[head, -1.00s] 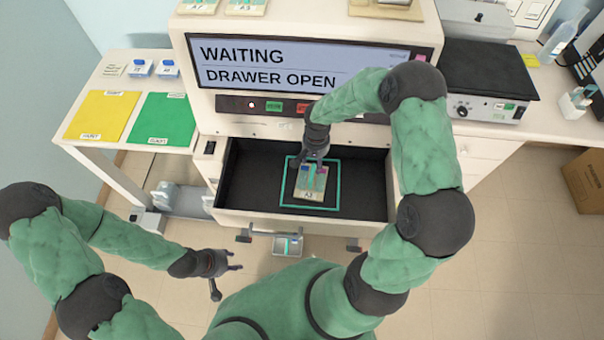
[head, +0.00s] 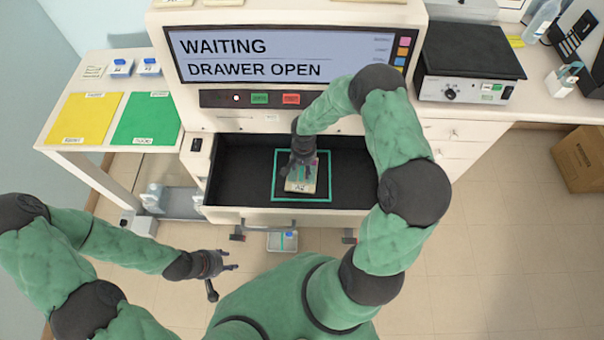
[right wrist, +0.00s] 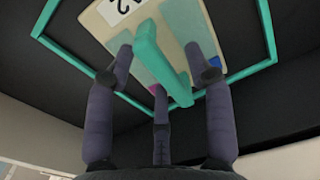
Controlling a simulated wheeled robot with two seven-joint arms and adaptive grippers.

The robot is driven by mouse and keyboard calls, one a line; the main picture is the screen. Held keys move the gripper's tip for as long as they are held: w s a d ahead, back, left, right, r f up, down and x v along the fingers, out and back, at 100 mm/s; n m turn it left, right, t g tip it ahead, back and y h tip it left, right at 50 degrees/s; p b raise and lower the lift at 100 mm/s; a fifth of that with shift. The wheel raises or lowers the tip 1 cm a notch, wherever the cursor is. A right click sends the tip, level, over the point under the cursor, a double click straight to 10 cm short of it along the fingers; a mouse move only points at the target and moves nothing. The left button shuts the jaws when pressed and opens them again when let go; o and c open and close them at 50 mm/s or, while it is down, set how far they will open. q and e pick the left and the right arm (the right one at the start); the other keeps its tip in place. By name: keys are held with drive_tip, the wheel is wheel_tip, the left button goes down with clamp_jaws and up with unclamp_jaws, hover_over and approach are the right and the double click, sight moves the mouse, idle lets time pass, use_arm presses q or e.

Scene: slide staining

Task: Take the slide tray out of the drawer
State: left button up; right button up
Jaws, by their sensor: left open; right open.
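The slide tray (head: 300,187) is a small cream plate with a label and a teal handle, lying inside the open drawer (head: 240,212) within a teal square outline. In the right wrist view the tray (right wrist: 195,22) is close, and its teal handle (right wrist: 160,62) stands between my right gripper's spread fingers. My right gripper (head: 303,164) is open, reaching down over the tray and hiding part of it. In that wrist view the right gripper (right wrist: 163,72) has fingers on both sides of the handle. My left gripper (head: 228,266) is open and empty, low in front of the drawer.
The machine's screen (head: 290,58) reads WAITING, DRAWER OPEN. A yellow mat (head: 85,117) and a green mat (head: 148,117) lie on the left table. A black-topped device (head: 470,65) stands at right. A small tray (head: 282,241) shows below the drawer front.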

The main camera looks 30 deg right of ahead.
drive_tip(key=shift+f, duration=0.3)
clamp_jaws()
drive_tip(key=shift+r, duration=0.1)
